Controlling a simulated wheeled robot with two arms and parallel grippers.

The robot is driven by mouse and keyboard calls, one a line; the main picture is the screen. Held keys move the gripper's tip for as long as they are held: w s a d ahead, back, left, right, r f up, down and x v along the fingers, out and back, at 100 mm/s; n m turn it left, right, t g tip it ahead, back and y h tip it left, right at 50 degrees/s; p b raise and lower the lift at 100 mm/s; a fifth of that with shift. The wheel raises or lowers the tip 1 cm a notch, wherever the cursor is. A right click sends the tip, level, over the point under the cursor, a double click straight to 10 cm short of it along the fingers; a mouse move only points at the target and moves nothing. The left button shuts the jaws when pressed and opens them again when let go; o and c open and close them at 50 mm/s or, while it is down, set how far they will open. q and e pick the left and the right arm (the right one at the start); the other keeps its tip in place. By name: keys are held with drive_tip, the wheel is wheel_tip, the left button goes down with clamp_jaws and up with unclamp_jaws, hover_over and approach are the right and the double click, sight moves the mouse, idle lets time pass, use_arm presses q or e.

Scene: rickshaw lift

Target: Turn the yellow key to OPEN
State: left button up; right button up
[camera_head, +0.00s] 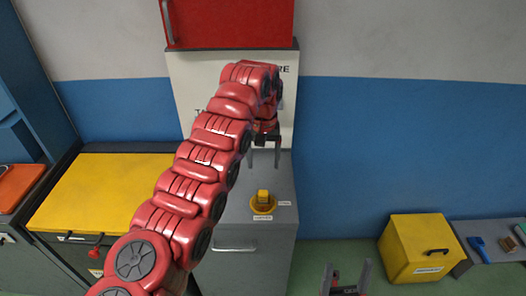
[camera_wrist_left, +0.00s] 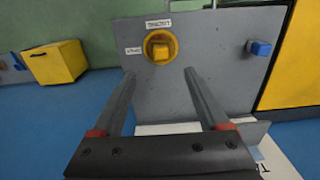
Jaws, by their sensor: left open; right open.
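The yellow key (camera_head: 263,195) stands on a round yellow base on top of a grey cabinet (camera_head: 240,246). Two small white labels sit beside it, one in front and one to its right; their words are too small to read surely. In the left wrist view the key (camera_wrist_left: 160,51) appears just beyond and between my fingertips. My left gripper (camera_head: 264,162) is open and empty, behind the key in the head view and apart from it. My right gripper (camera_head: 347,272) is open and empty at the bottom edge, low in front of the cabinet's right side.
A white sign board (camera_head: 188,82) and a red box (camera_head: 230,22) are on the wall behind. A yellow-topped cabinet (camera_head: 95,185) stands left. A yellow box (camera_head: 412,255) and a grey bench (camera_head: 490,232) with tools are at right.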

sight(264, 194)
use_arm(q)
drive_tip(key=f+p, duration=0.1)
drive_tip(key=f, duration=0.4)
drive_tip(key=f+p, duration=0.1)
drive_tip(key=f, duration=0.4)
drive_tip(key=f+p, duration=0.1)
drive_tip(key=f, duration=0.4)
drive_tip(key=shift+w+f+p, duration=0.35)
drive_tip(key=shift+f+p, duration=0.05)
clamp_jaws()
drive_tip(key=shift+f+n+b, duration=0.1)
drive_tip(key=shift+n+b, duration=0.35)
drive_tip(key=shift+n, duration=0.35)
drive_tip(key=shift+d+r+n, duration=0.1)
drive_tip(key=shift+r+n, duration=0.1)
drive_tip(key=shift+n, duration=0.8)
